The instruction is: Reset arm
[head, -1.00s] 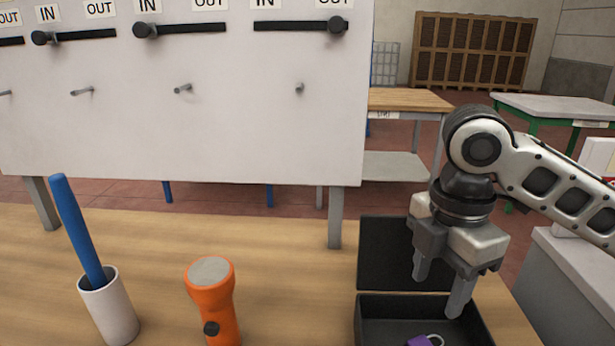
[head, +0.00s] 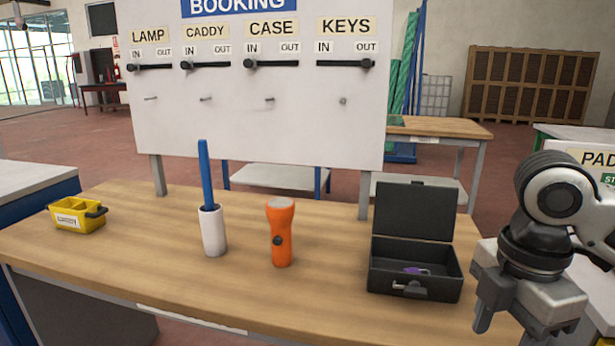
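My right gripper (head: 508,330) is at the lower right, pointing down, beside and in front of the black case. Its fingers are apart with nothing seen between them; the fingertips are partly cut off by the frame edge. My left gripper is not in view. The black case (head: 415,281) stands on the wooden table with its lid (head: 413,209) raised. A purple padlock (head: 415,271) lies inside it.
An orange torch (head: 281,235), a white cup (head: 212,235) with a blue stick (head: 205,175), and a yellow caddy (head: 72,222) stand on the table (head: 150,270). Behind is the booking board (head: 240,130) with sliders: keys at OUT, lamp, caddy and case at IN.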

